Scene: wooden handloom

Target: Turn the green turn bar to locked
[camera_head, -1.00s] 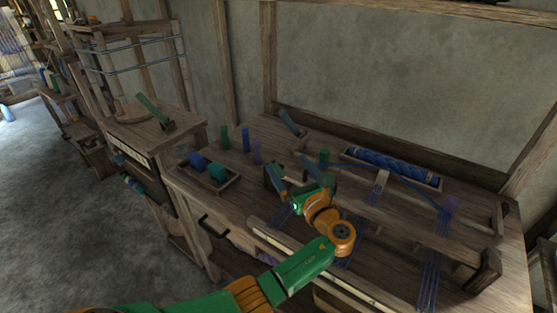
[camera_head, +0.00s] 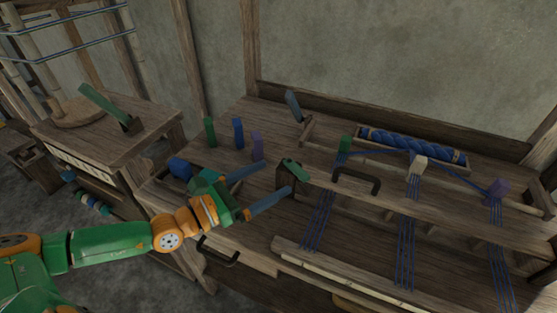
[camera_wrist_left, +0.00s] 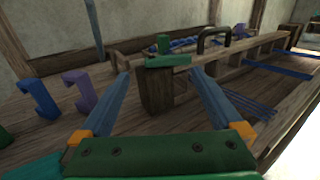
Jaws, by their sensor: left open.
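The green turn bar (camera_head: 295,168) sits on top of a short wooden post (camera_head: 288,180) at the left end of the loom's long rail. In the left wrist view the bar (camera_wrist_left: 168,61) lies roughly crosswise on the post (camera_wrist_left: 156,90). My left gripper (camera_head: 279,178) is open and empty, with its two blue fingers pointing at the post. In the left wrist view the post and bar stand between and beyond the fingertips (camera_wrist_left: 161,73); contact cannot be told. My right gripper is not in view.
A black handle (camera_head: 357,178) arches over the rail right of the bar. Green, blue and purple pegs (camera_head: 238,132) stand behind my gripper. A blue roll (camera_head: 410,146) lies in a tray at the back. Blue threads (camera_head: 406,240) cross the front. A side table (camera_head: 75,130) holds another green bar.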

